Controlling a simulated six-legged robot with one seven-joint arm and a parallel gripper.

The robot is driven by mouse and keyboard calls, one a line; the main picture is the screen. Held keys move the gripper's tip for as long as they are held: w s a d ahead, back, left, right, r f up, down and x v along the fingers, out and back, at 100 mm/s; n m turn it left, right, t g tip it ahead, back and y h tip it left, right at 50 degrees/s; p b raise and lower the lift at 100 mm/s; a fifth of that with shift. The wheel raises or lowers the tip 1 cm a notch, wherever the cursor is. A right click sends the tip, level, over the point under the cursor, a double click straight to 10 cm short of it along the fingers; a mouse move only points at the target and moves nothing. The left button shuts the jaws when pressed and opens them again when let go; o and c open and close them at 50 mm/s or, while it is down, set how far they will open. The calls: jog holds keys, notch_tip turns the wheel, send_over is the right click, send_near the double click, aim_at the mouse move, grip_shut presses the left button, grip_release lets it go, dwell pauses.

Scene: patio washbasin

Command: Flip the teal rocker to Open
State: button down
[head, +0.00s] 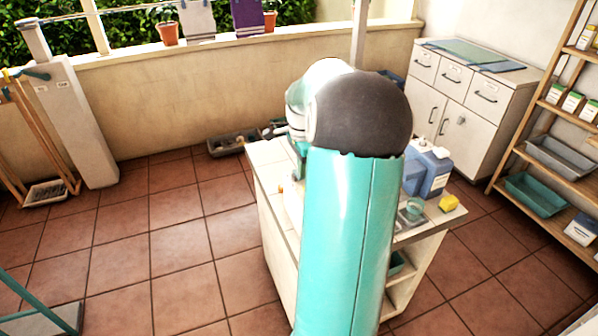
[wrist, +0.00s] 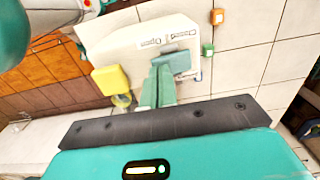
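In the wrist view, a pale panel (wrist: 118,48) carries labels that seem to read Closed and Open, turned upside down. The teal rocker (wrist: 176,62) sits beside the labels, its face tilted. My gripper (wrist: 160,72) points at it, with its two pale green fingers side by side and closed together, nothing visible between them. The fingertips overlap the rocker's near left part in the picture; I cannot tell whether they touch it. In the head view my arm hides the rocker and my gripper.
A yellow sponge (head: 449,203) and a clear cup (head: 411,211) stand on the counter (head: 265,153), with a blue bottle (head: 434,172) behind. Small orange (wrist: 217,16) and green (wrist: 207,49) blocks sit right of the panel. Open tiled floor lies left of the counter.

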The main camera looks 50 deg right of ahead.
jog(key=shift+f, duration=0.25)
jog(key=shift+r, duration=3.55)
jog(key=shift+a, duration=0.1)
